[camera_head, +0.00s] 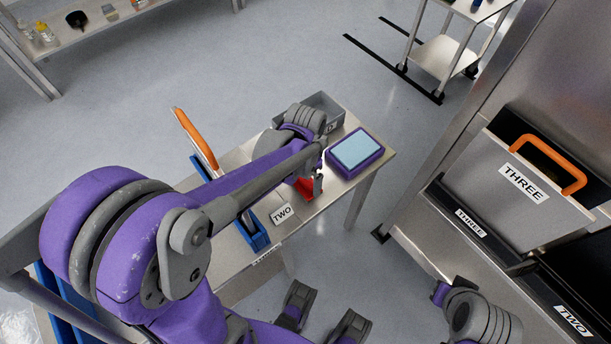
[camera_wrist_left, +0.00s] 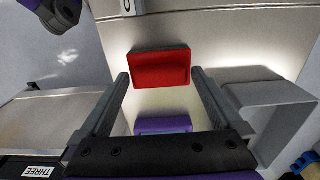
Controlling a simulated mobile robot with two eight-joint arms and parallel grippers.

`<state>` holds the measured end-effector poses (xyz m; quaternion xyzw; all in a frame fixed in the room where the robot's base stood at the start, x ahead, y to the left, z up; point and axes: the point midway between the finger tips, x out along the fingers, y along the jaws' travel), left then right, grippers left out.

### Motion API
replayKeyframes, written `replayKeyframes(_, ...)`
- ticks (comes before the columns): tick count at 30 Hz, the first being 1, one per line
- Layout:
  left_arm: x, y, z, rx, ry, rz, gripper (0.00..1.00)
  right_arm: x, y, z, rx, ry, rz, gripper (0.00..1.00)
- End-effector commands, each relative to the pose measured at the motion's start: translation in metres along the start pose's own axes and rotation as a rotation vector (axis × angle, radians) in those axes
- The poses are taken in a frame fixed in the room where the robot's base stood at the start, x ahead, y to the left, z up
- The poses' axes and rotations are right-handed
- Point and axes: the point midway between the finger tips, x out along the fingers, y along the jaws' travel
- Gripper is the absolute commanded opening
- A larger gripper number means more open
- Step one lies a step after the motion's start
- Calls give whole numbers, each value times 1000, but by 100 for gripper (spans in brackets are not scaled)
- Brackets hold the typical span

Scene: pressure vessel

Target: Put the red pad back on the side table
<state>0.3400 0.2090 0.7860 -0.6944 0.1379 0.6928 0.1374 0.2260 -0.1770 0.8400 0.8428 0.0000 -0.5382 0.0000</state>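The red pad (camera_head: 304,188) shows partly behind my left gripper (camera_head: 316,184), low over or on the side table (camera_head: 325,200). In the left wrist view, the red pad (camera_wrist_left: 160,70) lies between the tips of the left gripper (camera_wrist_left: 160,76), with a narrow gap visible on each side. The left fingers are apart. I cannot tell whether the pad rests on the table surface. My right gripper is not in view; only part of what looks like my right arm shows at the lower right.
A purple pad with a light blue top (camera_head: 355,152) lies on the side table near a grey bin (camera_head: 325,106). Steel drawers with an orange handle (camera_head: 575,178) stand right.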

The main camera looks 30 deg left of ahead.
Motion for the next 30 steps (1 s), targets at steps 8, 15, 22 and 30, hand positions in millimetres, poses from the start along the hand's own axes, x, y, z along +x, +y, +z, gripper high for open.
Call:
replayKeyframes(8, -9, 0, 0, 0, 0, 0, 100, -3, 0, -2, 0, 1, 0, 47)
replayKeyframes(15, -55, 0, 0, 0, 0, 0, 100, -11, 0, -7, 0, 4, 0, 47)
replayKeyframes(22, -100, 0, 0, 0, 0, 0, 100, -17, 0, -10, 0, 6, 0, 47)
replayKeyframes(30, -122, 3, 4, -12, 13, -7, 100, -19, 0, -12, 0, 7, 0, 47)
